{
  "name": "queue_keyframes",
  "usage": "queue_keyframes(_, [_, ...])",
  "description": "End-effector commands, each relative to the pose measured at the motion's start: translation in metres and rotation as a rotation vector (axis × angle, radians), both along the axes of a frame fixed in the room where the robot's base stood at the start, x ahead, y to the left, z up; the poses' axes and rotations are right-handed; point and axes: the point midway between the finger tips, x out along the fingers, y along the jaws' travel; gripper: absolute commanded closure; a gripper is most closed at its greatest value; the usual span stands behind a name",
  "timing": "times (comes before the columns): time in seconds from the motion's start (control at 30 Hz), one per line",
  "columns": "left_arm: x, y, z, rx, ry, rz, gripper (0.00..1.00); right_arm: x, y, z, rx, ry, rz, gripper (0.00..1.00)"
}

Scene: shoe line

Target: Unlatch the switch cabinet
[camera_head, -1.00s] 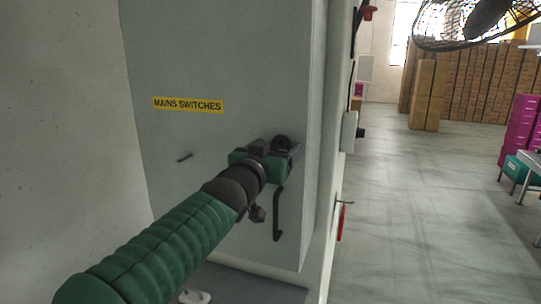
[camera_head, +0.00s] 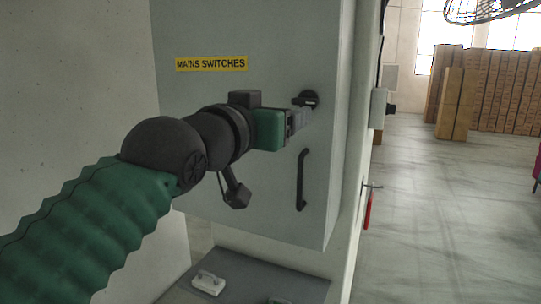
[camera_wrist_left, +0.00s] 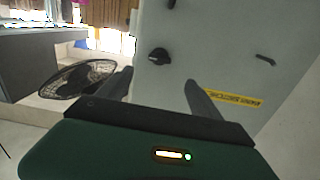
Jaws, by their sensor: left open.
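The grey switch cabinet (camera_head: 215,95) has a yellow "MAINS SWITCHES" label (camera_head: 211,64) on its front. A black latch knob (camera_head: 307,98) sits at the upper right of the door, with a vertical black pull handle (camera_head: 302,180) below it. My left gripper (camera_head: 302,118) is open just in front of the door, beside and slightly below the knob in this view. In the left wrist view the knob (camera_wrist_left: 159,55) appears between the spread fingers and beyond their tips, apparently untouched. A small dark fitting (camera_wrist_left: 265,59) shows on the same face. My right gripper is out of view.
A grey ledge (camera_head: 265,282) below the cabinet carries a white handled object (camera_head: 208,283). A wall box (camera_head: 379,108) and a red item (camera_head: 368,210) are right of the cabinet. Open floor lies right, with stacked cartons (camera_head: 490,90) and a fan (camera_head: 490,8) beyond.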

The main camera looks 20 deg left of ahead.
Motion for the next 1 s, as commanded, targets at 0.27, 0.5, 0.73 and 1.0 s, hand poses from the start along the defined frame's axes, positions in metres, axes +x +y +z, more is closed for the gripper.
queue_keyframes(0.27, [-0.019,0.001,-0.003,0.0,0.0,0.001,0.25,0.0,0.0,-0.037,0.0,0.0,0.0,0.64])
queue_keyframes(0.5, [-0.02,0.001,0.0,0.001,0.001,0.0,0.25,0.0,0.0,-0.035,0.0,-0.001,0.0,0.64])
queue_keyframes(0.73, [-0.02,0.001,-0.001,0.001,0.003,0.0,0.25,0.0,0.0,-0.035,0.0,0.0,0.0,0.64])
queue_keyframes(1.0, [0.029,-0.011,-0.138,0.03,0.257,-0.003,0.25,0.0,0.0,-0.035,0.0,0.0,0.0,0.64])
